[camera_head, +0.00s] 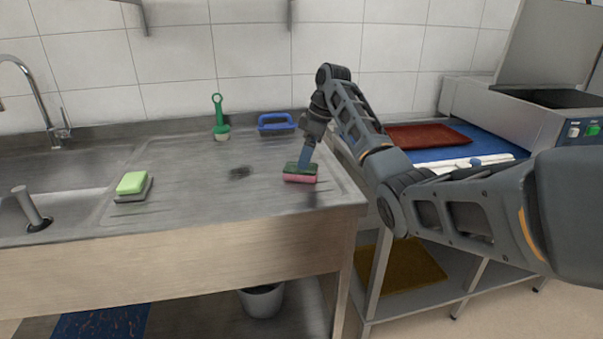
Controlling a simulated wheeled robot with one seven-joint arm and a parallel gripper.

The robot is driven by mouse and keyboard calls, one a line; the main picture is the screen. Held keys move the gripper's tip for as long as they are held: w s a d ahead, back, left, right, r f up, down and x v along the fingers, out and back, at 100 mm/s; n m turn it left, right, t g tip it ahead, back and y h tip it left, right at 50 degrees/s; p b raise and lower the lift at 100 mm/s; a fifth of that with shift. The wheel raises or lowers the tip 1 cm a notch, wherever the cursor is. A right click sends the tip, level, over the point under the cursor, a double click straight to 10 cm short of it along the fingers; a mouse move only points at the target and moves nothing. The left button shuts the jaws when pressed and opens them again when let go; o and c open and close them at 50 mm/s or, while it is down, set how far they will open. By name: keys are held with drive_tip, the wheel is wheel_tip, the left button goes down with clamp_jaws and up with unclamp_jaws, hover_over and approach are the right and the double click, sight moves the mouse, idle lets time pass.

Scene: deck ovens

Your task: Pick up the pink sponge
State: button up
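The pink sponge (300,179) lies on the steel counter near its right front edge. It has a dark green upper layer and a pink lower layer. My gripper (305,163) points down onto it from above, with its blue finger part at the sponge's top rear. I see the fingers from one side, so their gap is hidden, and I cannot tell if they grip the sponge. The sponge appears to rest flat on the counter. A light green sponge (132,182) with a dark lower layer lies farther left.
A sink with a faucet (40,95) is at left. At right is a table with a red mat (427,136). The counter's middle is clear apart from a dark stain.

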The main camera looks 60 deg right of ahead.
drive_tip(key=shift+p+x, duration=0.3)
drive_tip(key=shift+x, duration=2.25)
drive_tip(key=c, duration=1.1)
wheel_tip(320, 180, up, 10)
drive_tip(key=shift+r+b, duration=0.1)
drive_tip(key=shift+b, duration=0.3)
drive_tip(key=shift+c, duration=0.2)
